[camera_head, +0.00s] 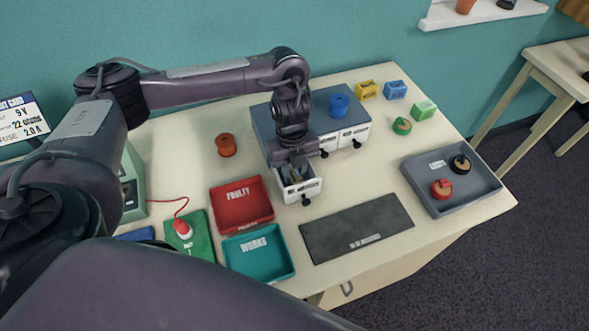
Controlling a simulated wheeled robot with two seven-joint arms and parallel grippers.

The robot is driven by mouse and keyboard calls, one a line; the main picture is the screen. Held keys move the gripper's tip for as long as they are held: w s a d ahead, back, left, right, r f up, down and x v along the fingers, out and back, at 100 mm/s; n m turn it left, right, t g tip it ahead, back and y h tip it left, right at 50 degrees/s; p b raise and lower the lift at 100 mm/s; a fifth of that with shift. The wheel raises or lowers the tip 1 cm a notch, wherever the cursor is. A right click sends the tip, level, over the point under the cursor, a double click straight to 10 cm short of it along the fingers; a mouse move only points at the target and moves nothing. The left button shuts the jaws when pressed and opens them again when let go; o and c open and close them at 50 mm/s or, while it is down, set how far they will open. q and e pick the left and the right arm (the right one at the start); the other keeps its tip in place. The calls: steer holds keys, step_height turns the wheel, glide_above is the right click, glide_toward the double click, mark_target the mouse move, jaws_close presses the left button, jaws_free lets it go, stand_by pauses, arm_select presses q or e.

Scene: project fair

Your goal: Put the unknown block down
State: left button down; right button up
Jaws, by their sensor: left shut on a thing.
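My left gripper (296,167) points down over a small open drawer (301,190) at the front of the grey cabinet (264,122). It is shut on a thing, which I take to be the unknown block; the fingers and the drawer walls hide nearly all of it. Something small and yellowish shows inside the drawer, too small to tell what. A dark grey mat (357,228) with white lettering along its front edge lies bare to the right of the drawer. My right gripper is not in view.
A red FAULTY tray (226,217) and a teal WORKS tray (277,268) look empty. A grey tray (482,187) at right holds a red and a black round piece.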

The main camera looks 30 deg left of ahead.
mark_target(292, 169)
arm_select(q)
steer(key=shift+f, duration=0.2)
steer(key=c, duration=1.4)
jaws_free()
steer(key=shift+c, duration=0.2)
steer(key=shift+r, duration=0.1)
steer(key=shift+r, duration=0.25)
step_height(292, 169, up, 12)
steer(key=a+p, duration=0.1)
steer(key=p, duration=0.1)
steer(key=shift+w+f, duration=0.15)
steer(key=shift+w, duration=0.3)
